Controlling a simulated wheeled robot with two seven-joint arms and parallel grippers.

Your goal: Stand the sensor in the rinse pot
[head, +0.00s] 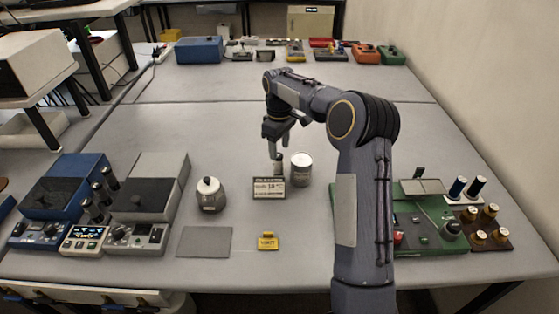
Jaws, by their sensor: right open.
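My right gripper (279,147) is open, pointing down over the middle of the table. Just below it a small grey upright piece (280,163), perhaps the sensor, shows above a dark label card (269,187); its lower part is hidden. I cannot tell if the fingers touch it. A grey-white cylindrical pot (301,171) stands directly right of it. A lidded grey pot (210,197) with a dark knob and a label stands further left. I cannot tell for sure which is the rinse pot. My left gripper is not in view.
A grey mat (204,242) and a yellow tag (268,241) lie in front. Bench instruments (139,238) crowd the left. A green device (430,225) and a brown rack (484,228) stand right. A blue box (199,50) and small devices line the back. The table's middle back is clear.

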